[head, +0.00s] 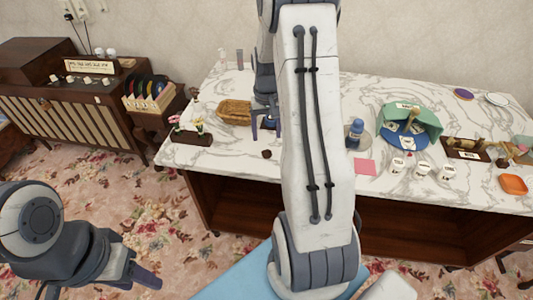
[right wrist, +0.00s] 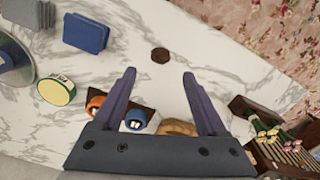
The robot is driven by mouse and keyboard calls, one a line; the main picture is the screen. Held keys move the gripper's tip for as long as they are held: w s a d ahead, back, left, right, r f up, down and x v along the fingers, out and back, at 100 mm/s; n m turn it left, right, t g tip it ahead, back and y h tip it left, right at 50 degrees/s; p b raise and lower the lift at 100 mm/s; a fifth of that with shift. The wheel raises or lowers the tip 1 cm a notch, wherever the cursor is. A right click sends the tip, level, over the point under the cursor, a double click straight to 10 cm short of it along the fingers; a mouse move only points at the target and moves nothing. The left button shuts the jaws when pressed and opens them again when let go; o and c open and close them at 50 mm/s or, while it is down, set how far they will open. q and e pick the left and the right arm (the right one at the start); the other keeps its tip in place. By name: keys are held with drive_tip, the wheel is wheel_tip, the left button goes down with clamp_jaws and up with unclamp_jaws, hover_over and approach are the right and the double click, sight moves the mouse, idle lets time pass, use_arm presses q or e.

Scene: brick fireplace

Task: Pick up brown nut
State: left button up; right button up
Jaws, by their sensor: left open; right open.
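The brown nut (head: 266,154) is a small dark round piece lying on the marble counter near its front edge. In the right wrist view the nut (right wrist: 160,55) lies just beyond the fingertips, roughly centred between them. My right gripper (head: 265,134) is open and empty, with its fingers over the counter behind the nut; its fingers also show in the right wrist view (right wrist: 159,76). My right arm covers the middle of the counter in the head view. My left gripper (head: 98,288) is open and empty at the lower left, over the carpet, away from the counter.
A wicker basket (head: 234,112) and a flower planter (head: 192,136) stand left of the nut. A blue bottle (head: 355,132), pink note (head: 365,166), green bin (head: 408,116) and white cups (head: 397,166) stand to the right. The marble around the nut is clear.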

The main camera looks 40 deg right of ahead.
sight(267, 150)
wheel_tip(267, 150, down, 8)
drive_tip(key=shift+s+a+r+p, duration=0.1)
drive_tip(key=shift+s+r+p, duration=0.05)
drive_tip(key=shift+p, duration=0.15)
clamp_jaws()
